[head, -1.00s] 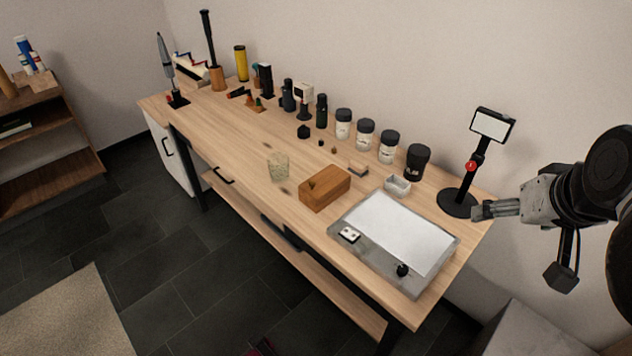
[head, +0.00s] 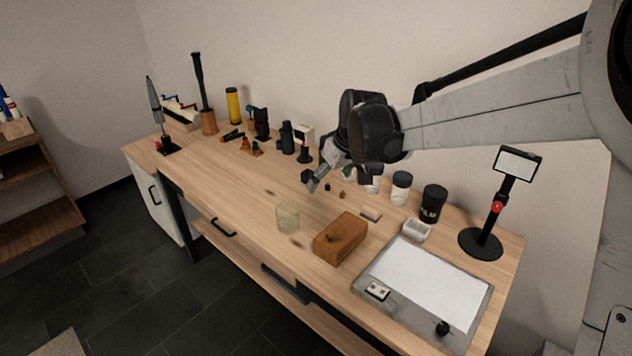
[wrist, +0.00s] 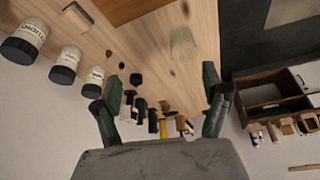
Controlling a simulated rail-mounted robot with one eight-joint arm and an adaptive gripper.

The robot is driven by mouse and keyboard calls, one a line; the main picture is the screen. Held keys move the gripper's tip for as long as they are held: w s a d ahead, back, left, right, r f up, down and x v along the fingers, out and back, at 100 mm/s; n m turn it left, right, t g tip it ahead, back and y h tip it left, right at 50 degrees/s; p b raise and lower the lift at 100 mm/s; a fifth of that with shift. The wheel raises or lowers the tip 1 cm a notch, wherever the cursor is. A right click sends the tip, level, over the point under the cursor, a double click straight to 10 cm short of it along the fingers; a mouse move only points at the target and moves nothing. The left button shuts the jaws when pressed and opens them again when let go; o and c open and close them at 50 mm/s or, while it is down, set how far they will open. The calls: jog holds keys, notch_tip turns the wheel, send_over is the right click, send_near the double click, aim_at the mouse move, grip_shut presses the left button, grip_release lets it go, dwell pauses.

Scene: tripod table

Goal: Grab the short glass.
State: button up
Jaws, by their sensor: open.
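The short glass (head: 287,218) is a small, see-through, pale greenish tumbler. It stands on the wooden table (head: 235,185) near the front edge, left of a wooden box. It also shows in the wrist view (wrist: 183,44), at the upper middle right. My gripper (head: 312,184) is above the table, behind and slightly right of the glass in the head view, apart from it. In the wrist view its two dark fingers (wrist: 162,92) are spread wide with nothing held between them.
The wooden box (head: 341,238) sits close to the right of the glass. A grey tray with a white sheet (head: 430,276) lies further right. Jars (head: 401,188) and dark bottles (head: 287,138) line the back. The table left of the glass is clear.

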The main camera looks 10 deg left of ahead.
jog(key=n, duration=0.2)
send_near(285, 214)
jog(key=f, duration=0.1)
jog(key=f+g, duration=0.1)
jog(key=shift+s+d+f, duration=0.15)
jog(key=shift+d+f, duration=0.1)
jog(key=shift+w+a+f, duration=0.2)
jog(key=shift+a+f, duration=0.2)
jog(key=shift+f, duration=0.2)
jog(key=shift+w+a+f, duration=0.2)
jog(key=shift+a+f, duration=0.15)
jog(key=shift+f, duration=0.3)
jog(key=shift+w+a+f, duration=0.2)
jog(key=shift+a+f, duration=0.2)
jog(key=shift+f, duration=0.2)
jog(key=shift+x, duration=0.75)
jog(key=c, duration=1.5)
jog(key=shift+r, duration=0.1)
